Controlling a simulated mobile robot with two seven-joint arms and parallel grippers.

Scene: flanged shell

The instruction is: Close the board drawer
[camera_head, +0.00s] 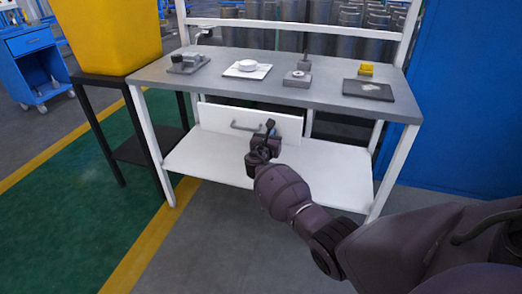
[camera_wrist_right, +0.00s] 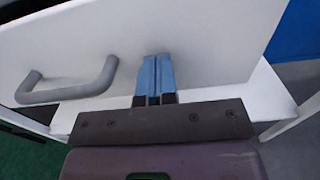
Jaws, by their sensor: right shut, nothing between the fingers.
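The white drawer front (camera_head: 220,115) hangs below the front edge of the grey worktop and carries a grey bar handle (camera_head: 245,128). In the right wrist view the white panel (camera_wrist_right: 215,45) fills the upper part, with the handle (camera_wrist_right: 65,92) at the left. My right gripper (camera_head: 269,127) is in front of the panel, right of the handle. Its blue fingertips (camera_wrist_right: 156,66) are together, empty, and point at the panel. They are at or very near its face; I cannot tell if they touch. How far out the drawer stands is unclear. My left gripper is out of view.
The worktop (camera_head: 215,80) carries small parts on plates, including a white round part (camera_head: 248,65) and a yellow block (camera_head: 366,70). A white lower shelf (camera_head: 330,175) lies under the drawer. A yellow bin (camera_head: 108,35) stands at the left, a blue wall (camera_head: 470,90) at the right.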

